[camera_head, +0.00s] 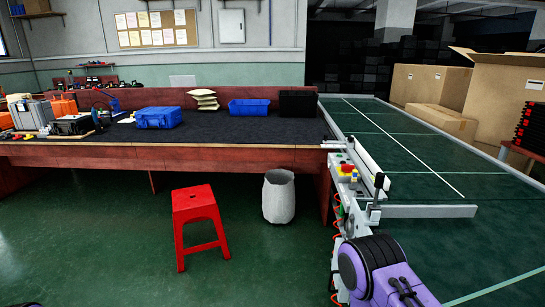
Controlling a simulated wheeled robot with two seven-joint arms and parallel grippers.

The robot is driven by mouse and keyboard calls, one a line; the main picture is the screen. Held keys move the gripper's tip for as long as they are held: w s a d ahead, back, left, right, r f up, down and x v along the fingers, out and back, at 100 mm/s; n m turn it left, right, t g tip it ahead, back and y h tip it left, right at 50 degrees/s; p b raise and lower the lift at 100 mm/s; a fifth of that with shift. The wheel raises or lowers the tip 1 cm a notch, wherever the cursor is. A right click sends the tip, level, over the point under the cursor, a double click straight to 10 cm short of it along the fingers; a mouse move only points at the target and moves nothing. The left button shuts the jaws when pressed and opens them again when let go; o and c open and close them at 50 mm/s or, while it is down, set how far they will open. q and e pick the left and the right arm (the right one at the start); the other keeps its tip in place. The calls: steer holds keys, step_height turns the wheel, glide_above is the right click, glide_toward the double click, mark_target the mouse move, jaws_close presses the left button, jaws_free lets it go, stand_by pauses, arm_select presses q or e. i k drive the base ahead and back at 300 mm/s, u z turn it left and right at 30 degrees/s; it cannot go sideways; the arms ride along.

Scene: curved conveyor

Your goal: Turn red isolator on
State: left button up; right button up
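A small control box (347,177) with a yellow part and a red part on top sits on the side of the conveyor's near end. The red isolator (346,168) appears to be the small red part on the yellow; it is too small to tell its setting. A purple and black arm link of mine is at the bottom right, just below the box. No gripper fingers show in this view, and nothing visible touches the red part.
The green conveyor (455,150) runs along the right, with a grey bar (430,211) across it. A long workbench (110,150) stands left of the box. A red stool (195,210) and a grey bin (278,197) stand on the floor. Cardboard boxes (500,95) are behind the belt.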

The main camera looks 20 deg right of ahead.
mark_target(347, 168)
steer(key=i, duration=3.3)
steer(key=z, duration=2.9)
